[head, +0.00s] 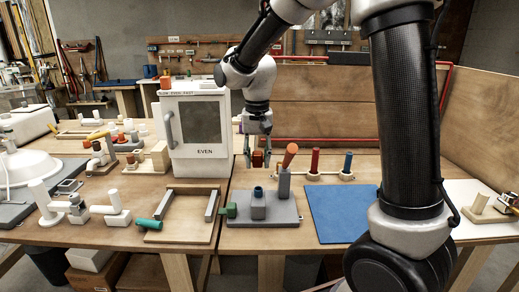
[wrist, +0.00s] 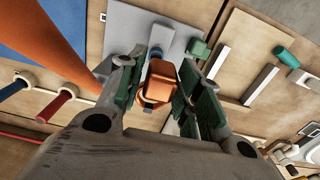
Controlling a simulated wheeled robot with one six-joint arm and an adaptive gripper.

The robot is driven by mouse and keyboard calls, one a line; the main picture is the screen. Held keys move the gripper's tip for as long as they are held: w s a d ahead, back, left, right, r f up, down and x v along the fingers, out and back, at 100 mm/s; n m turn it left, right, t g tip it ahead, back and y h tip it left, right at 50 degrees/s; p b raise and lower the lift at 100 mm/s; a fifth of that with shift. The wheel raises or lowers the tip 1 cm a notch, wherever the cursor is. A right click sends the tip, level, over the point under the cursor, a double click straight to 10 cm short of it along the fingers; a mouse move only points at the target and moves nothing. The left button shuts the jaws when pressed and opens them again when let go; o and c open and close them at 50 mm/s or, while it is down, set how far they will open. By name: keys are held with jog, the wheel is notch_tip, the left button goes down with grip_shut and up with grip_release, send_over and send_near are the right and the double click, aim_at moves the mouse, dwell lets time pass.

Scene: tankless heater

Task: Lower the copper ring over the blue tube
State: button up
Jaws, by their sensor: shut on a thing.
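My gripper (head: 258,160) is shut on the copper ring (wrist: 160,84), an orange-brown piece between the green finger pads in the wrist view. The blue tube (head: 258,191) stands upright in a grey block on a grey plate, below the gripper. In the wrist view the tube's top (wrist: 155,53) shows just beyond the ring. Ring and tube look apart. The ring's opening is hard to make out, so I cannot tell whether they line up.
A tall orange cone (head: 290,154) tops a grey post on the plate (head: 285,211), close right of the gripper. A rack with red (head: 315,161) and blue (head: 347,162) pegs stands behind. A white oven-like box (head: 196,135) is at left. The blue mat (head: 340,213) is bare.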

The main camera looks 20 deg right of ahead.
jog(key=shift+s+a+f, duration=0.1)
jog(key=shift+s+a, duration=0.1)
jog(key=shift+s, duration=0.65)
send_near(258, 202)
jog(key=shift+s, duration=0.1)
jog(key=shift+f, duration=0.1)
dwell(0.8)
jog(key=shift+f, duration=1.5)
jog(key=shift+f, duration=1.7)
dwell(0.9)
